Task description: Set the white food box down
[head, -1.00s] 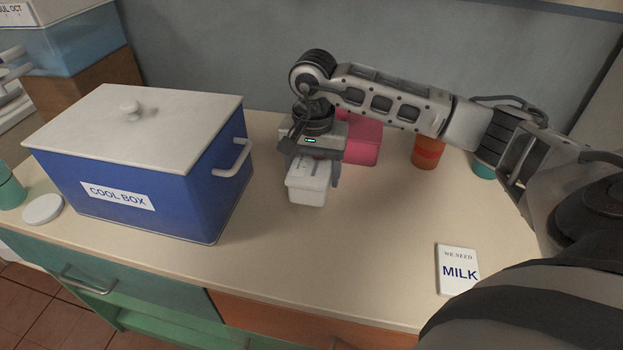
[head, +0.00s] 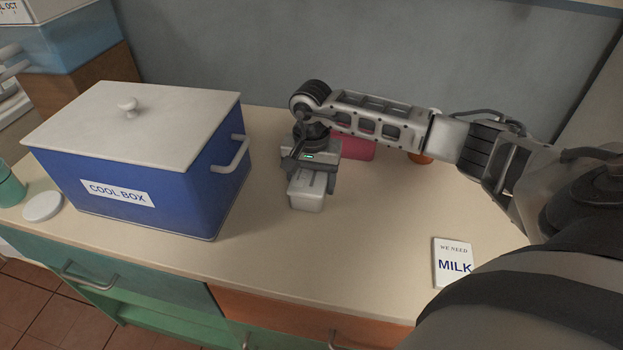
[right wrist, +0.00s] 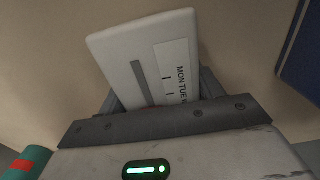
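The white food box (head: 307,192) is a small lidded box at the middle of the counter, to the right of the blue cool box. My right gripper (head: 311,178) points down over it, with a finger on each side, and appears shut on it. In the right wrist view the box (right wrist: 142,55) sits between the fingers (right wrist: 160,95), its lid showing a strip with "MON TUE" and a dark groove. The box is at or very close to the counter top; I cannot tell whether it touches. My left gripper is not in view.
The blue cool box (head: 150,165) with white lid stands left on the counter (head: 370,230). A pink container (head: 357,150) and an orange cup (head: 421,157) are behind my right arm. A "MILK" card (head: 453,263) lies front right. The counter between box and card is clear.

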